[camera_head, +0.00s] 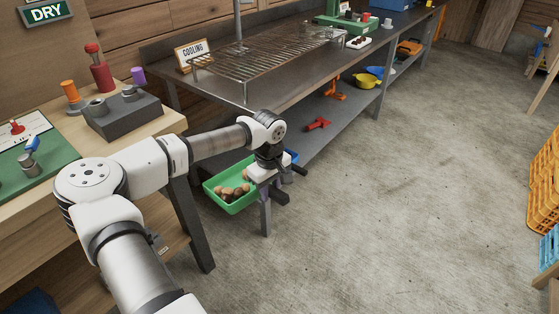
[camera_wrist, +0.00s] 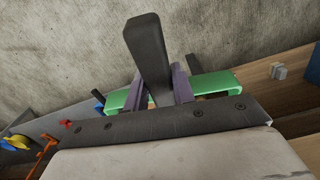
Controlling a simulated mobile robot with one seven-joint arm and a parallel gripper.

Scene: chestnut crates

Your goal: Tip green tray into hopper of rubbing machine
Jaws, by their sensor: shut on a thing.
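The green tray (camera_head: 222,203) holds several brown chestnuts (camera_head: 235,191) and hangs in the air beside the front edge of the metal bench. My gripper (camera_head: 268,184) is shut on the tray's right side, and the tray looks roughly level. In the wrist view the tray's green rim (camera_wrist: 214,84) shows on both sides of the purple finger pads, and the gripper body hides the rest of it. I cannot make out a rubbing machine or its hopper in either view.
The metal bench (camera_head: 290,85) carries a wire rack (camera_head: 255,62) and a COOLING sign (camera_head: 192,54). Its lower shelf holds a red tool (camera_head: 318,124) and a yellow bowl (camera_head: 367,81). A wooden table (camera_head: 165,122) stands left. Orange crates (camera_head: 543,185) stand right; the floor between is clear.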

